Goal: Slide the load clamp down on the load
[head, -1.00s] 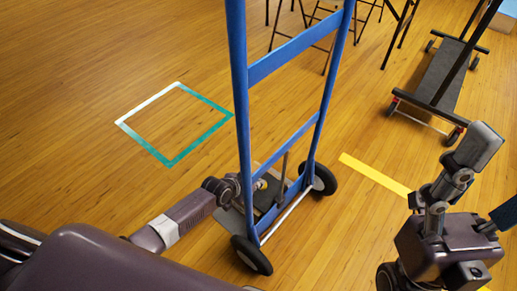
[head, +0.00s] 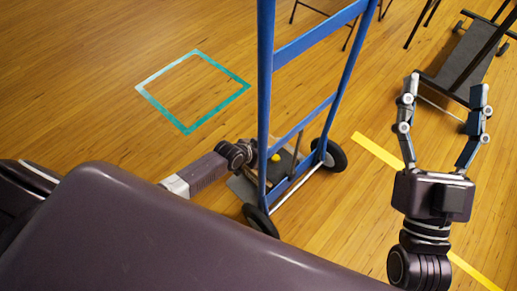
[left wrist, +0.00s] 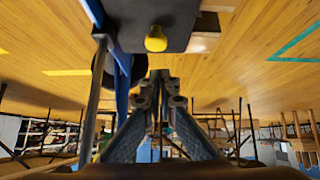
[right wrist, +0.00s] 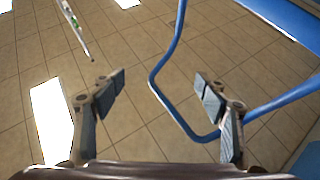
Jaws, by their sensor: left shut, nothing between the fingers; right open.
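A blue hand truck (head: 265,100) stands upright on two black wheels. Low in its frame is a dark plate with a yellow knob (head: 275,157), seemingly the load clamp; uprights partly hide it. In the left wrist view the dark plate (left wrist: 185,15) and yellow knob (left wrist: 155,38) are at the top, beyond my fingertips. My left gripper (head: 250,152) is shut and empty beside the plate, partly behind the left upright; its fingers also show in the left wrist view (left wrist: 160,88). My right gripper (head: 443,85) is open, fingers up, right of the truck.
A bent blue tube (right wrist: 160,75) crosses the right wrist view between and behind the open fingers. A yellow strip (head: 378,150) and a dark flat cart (head: 455,70) are at right. Floor around the truck is clear.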

